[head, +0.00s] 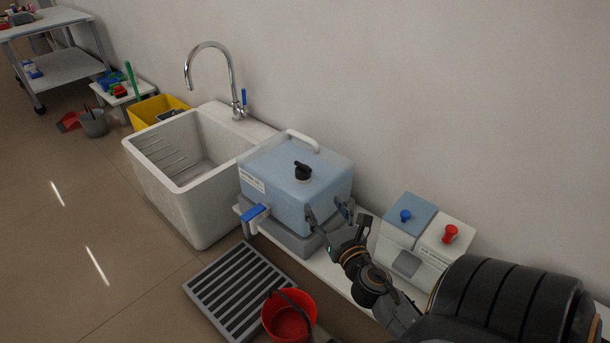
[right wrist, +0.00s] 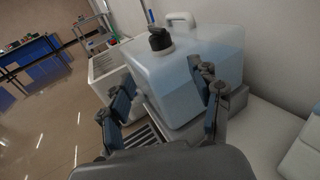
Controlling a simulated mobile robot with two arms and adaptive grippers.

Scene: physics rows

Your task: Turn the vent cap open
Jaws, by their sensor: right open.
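The black vent cap (head: 303,170) sits on top of the pale blue container (head: 275,190), near the middle of its top face. It also shows in the right wrist view (right wrist: 160,39), on the container (right wrist: 185,80) beyond my fingers. My right gripper (head: 328,218) is open and empty at the container's near right corner, lower than the cap and apart from it. In the right wrist view its two fingers (right wrist: 165,105) are spread, with the container's side between and beyond them. Whether a finger touches the container I cannot tell. My left gripper is not in view.
A blue-handled tap (head: 256,213) sticks out of the container's front. A white sink (head: 190,165) with a tall faucet stands left. A red bucket (head: 289,318) and grey grate (head: 236,290) lie below. Dispensers with blue and red knobs (head: 425,235) stand right. The wall is close behind.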

